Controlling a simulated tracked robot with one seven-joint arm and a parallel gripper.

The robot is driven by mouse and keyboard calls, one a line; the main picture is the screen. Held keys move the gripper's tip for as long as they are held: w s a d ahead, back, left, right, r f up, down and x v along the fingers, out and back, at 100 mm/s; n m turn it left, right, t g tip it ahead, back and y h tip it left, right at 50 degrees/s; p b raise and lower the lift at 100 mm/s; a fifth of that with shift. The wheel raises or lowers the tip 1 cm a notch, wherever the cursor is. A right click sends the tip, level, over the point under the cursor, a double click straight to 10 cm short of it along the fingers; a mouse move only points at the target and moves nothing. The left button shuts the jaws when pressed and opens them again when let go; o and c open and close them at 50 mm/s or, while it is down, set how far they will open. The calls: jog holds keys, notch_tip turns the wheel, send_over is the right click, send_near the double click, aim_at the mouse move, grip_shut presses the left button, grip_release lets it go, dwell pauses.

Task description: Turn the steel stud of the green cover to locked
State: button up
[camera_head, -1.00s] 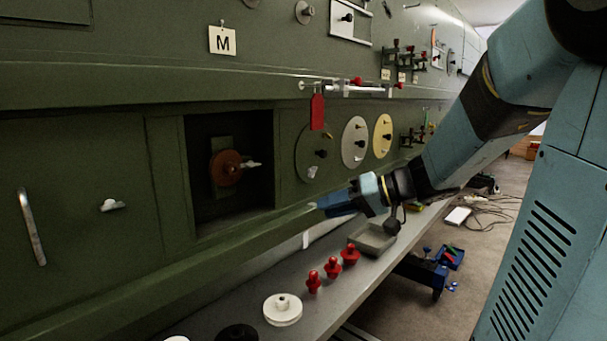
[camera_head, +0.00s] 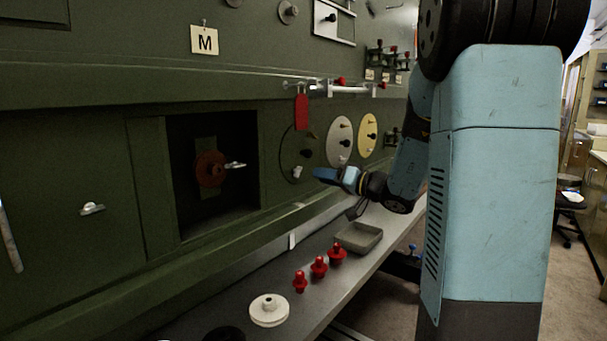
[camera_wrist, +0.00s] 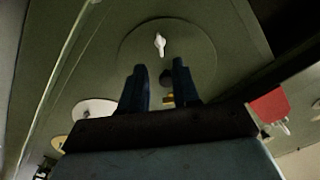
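The green cover (camera_head: 287,163) is a round disc on the green wall, with a black knob (camera_head: 306,153) in its middle and a small brass stud (camera_head: 313,135) above. Its steel stud (camera_head: 297,172) is a light, winged piece near the bottom. In the wrist view the green cover (camera_wrist: 200,50) appears inverted, with the steel stud (camera_wrist: 160,43) beyond my fingertips, its wing roughly along the picture's vertical. My gripper (camera_head: 316,173) is just right of the steel stud. In the wrist view my gripper (camera_wrist: 159,68) is open and empty, its fingers apart on either side of the black knob (camera_wrist: 166,77).
A white cover (camera_head: 338,145) and a yellow cover (camera_head: 368,135) are to the right. A red tag (camera_head: 301,112) hangs above. Left is an open recess with a brown round part (camera_head: 210,169). The shelf below holds red pegs (camera_head: 318,267), a white disc (camera_head: 269,310) and a grey tray (camera_head: 358,238).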

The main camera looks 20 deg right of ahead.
aim_at(294, 171)
jog(key=x, duration=0.7)
jog(key=shift+c, duration=0.5)
grip_shut()
jog(key=shift+a, duration=0.3)
jog(key=shift+d, duration=0.2)
